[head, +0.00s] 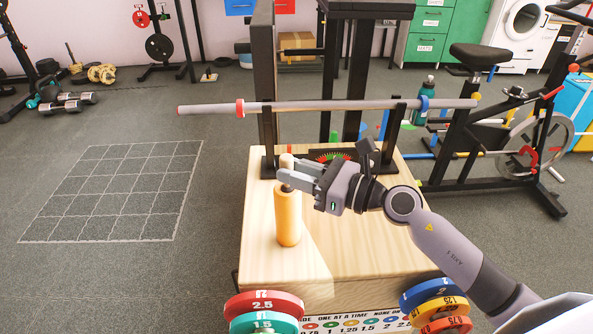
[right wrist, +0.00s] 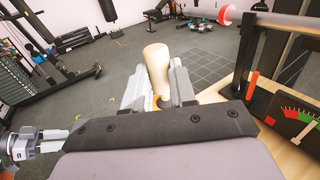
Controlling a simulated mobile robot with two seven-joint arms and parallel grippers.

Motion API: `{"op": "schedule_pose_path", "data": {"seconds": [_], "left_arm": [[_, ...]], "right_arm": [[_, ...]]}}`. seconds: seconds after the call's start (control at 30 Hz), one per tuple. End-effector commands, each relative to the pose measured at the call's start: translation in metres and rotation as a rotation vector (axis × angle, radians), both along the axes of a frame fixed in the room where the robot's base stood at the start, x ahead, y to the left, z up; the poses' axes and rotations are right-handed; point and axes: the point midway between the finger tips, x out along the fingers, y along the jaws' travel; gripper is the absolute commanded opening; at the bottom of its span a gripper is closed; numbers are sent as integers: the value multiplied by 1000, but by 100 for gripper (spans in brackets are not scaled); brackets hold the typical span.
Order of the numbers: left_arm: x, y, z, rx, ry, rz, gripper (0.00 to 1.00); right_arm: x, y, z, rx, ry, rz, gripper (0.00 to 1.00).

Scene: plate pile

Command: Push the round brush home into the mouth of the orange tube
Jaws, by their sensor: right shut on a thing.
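The orange tube (head: 288,222) stands upright on the wooden top, near its left edge. My right gripper (head: 288,181) is at the tube's mouth, shut on the round brush (head: 287,161). The brush's pale, rounded handle sticks up above the fingers. In the right wrist view the handle (right wrist: 157,62) stands between my two fingers (right wrist: 160,88). The brush's lower part is hidden by the fingers and the tube, so I cannot tell how deep it sits.
A barbell (head: 340,105) lies across a black rack behind the tube. A dial with a red and green scale (head: 335,157) is just behind my gripper. Coloured weight plates (head: 264,306) are stacked at the front corners. The wooden top (head: 350,250) is clear in front.

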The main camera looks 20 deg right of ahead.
Motion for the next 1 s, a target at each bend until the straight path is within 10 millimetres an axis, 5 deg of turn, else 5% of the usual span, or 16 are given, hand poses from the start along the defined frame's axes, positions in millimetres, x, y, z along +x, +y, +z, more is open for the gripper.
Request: {"op": "schedule_pose_path", "data": {"seconds": [0.5,0.53,0.6,0.63,1.0], "left_arm": [[0,0,-14,0,2,0,43],[0,0,-14,0,2,0,43],[0,0,-13,1,2,1,43],[0,0,-13,0,2,0,43],[0,0,-14,0,2,1,43]], "right_arm": [[0,0,-16,-2,3,1,0],[0,0,-16,-2,3,1,29],[0,0,-15,-1,3,1,52],[0,0,-14,-1,3,0,55],[-4,-5,-15,-2,2,-1,55]]}}
